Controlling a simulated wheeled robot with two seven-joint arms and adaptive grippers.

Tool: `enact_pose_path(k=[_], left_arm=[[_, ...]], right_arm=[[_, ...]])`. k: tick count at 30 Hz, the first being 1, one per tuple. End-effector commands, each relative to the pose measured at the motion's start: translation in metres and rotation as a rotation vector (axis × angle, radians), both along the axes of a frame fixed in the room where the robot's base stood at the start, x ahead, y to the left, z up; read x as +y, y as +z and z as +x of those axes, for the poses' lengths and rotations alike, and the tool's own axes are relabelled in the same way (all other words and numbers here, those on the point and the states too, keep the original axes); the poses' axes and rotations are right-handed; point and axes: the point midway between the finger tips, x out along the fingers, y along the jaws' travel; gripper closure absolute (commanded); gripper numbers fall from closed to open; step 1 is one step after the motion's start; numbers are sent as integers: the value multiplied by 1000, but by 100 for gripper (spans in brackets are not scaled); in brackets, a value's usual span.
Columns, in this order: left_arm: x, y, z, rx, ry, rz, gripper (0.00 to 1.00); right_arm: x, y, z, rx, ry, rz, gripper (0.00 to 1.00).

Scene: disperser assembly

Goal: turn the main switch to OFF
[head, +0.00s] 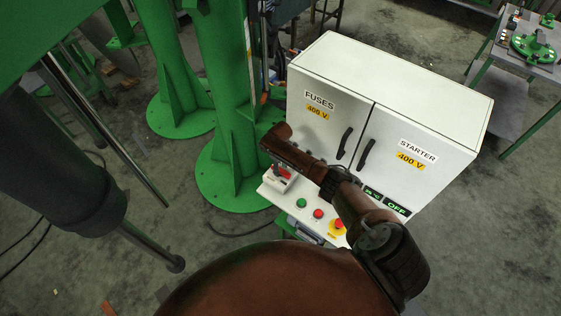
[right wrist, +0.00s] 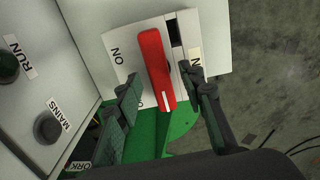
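The main switch is a red handle (right wrist: 155,68) on a pale plate (right wrist: 190,24) in the right wrist view. It runs nearly lengthwise in that picture, with a white line at its lower end. An ON label shows left of it; other lettering is partly hidden. In the head view the red handle (head: 281,172) sits on a small white box, partly hidden by my right arm. My right gripper (right wrist: 168,92) is open, with one finger on each side of the handle's lower end; contact cannot be told. My left gripper is not in view.
A white cabinet (head: 340,80) labelled FUSES and STARTER stands behind the panel. Green, red and yellow-based buttons (head: 318,213) line the panel right of the switch. A green column (head: 225,80) stands left of it. RUN and MAINS labels show in the wrist view.

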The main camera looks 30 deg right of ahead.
Motion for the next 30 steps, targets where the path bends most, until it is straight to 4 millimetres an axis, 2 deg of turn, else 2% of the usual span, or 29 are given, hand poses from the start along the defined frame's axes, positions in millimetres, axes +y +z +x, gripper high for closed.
enact_pose_path(k=[9,15,21,30], left_arm=[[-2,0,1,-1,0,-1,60],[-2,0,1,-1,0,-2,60],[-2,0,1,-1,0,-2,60],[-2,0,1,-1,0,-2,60]], right_arm=[[-1,64,0,-4,2,-2,64],[0,96,0,-2,2,0,64],[0,108,0,-1,1,-1,64],[0,109,0,0,1,-1,64]])
